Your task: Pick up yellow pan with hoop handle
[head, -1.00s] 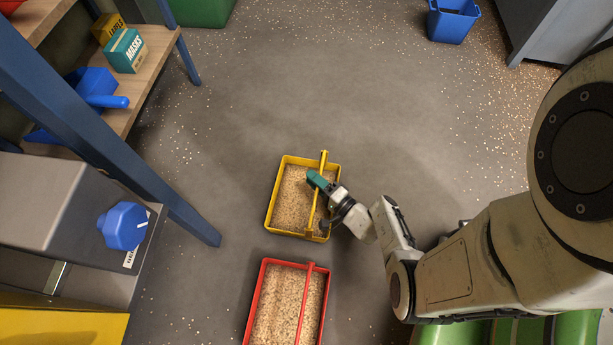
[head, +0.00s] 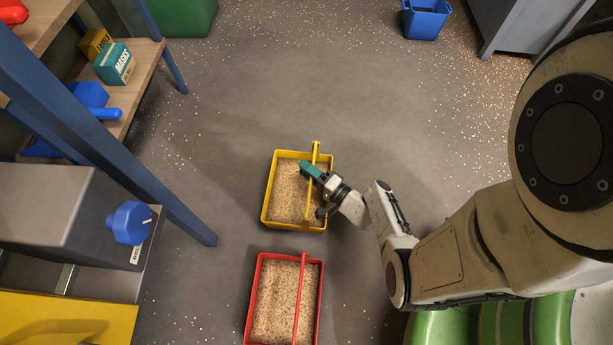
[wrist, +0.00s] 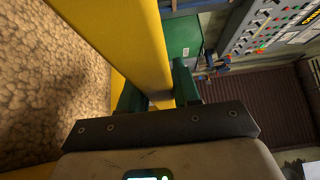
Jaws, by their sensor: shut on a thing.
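The yellow pan (head: 267,206) is a rectangular tray filled with tan grain, with a yellow hoop handle (head: 315,152) standing up across it. My gripper (head: 311,172), with green fingers, is shut on the hoop handle from the right side. In the wrist view the yellow handle bar (wrist: 132,48) runs between the green fingers (wrist: 158,92), and the grain fills the left side. From above I cannot tell whether the pan is clear of the floor.
A red pan (head: 253,300) of grain with a red handle stands just in front of the yellow pan. A blue shelf post (head: 150,185) and a grey machine with a blue knob (head: 129,222) are at left. A blue bin (head: 426,20) stands far back. Open floor lies behind the pan.

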